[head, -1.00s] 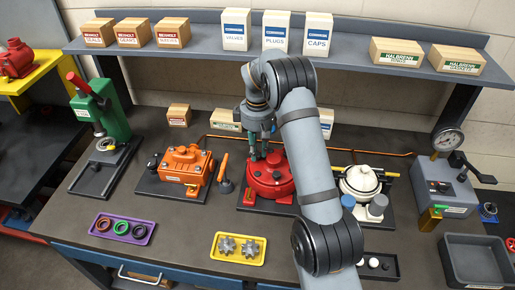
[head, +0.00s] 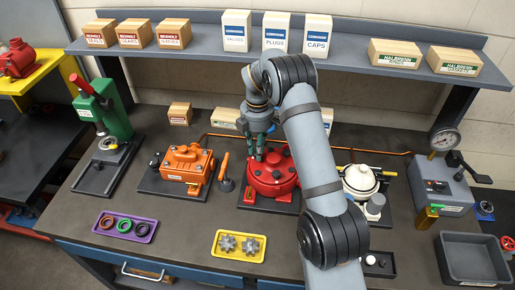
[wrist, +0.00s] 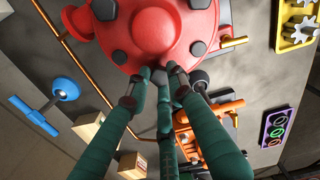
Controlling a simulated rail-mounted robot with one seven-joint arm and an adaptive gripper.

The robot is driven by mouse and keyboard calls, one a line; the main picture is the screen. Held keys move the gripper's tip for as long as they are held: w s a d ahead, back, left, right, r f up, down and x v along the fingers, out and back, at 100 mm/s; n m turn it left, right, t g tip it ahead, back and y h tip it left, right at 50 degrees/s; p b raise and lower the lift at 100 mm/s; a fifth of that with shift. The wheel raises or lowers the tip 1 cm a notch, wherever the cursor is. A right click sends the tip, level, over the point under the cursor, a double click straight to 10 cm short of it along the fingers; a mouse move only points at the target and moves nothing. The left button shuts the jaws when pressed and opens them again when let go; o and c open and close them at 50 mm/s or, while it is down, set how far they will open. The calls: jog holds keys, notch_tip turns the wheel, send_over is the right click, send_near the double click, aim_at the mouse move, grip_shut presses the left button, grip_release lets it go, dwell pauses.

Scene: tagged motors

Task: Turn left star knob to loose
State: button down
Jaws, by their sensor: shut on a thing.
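A round red motor housing (head: 272,176) stands on a dark base plate on the bench, with several dark knobs or bolts on its top. It also fills the top of the wrist view (wrist: 150,30). My gripper (head: 259,156) is at the housing's back left in the head view. In the wrist view, my gripper's green fingers (wrist: 160,72) close around a small dark knob (wrist: 161,76) at the housing's edge. The fingertips hide much of that knob, so its shape and turn angle are not clear.
An orange motor (head: 187,168) stands left of the red one, and a white pot-like unit (head: 360,183) stands to its right, partly behind my arm. A yellow tray (head: 239,259) with gears lies in front. The shelf (head: 350,52) with boxes runs behind.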

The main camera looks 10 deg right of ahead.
jog(key=shift+s+f+n, duration=0.25)
jog(key=shift+f+n, duration=0.05)
dwell(0.4)
jog(key=c, duration=1.9)
grip_release()
jog(key=o, duration=0.4)
jog(key=shift+w+r, duration=0.1)
jog(key=shift+w, duration=0.1)
jog(key=shift+c, duration=0.2)
jog(key=shift+w+r, duration=0.1)
jog(key=shift+r, duration=0.15)
notch_tip(320, 180, up, 12)
jog(key=shift+f, duration=0.2)
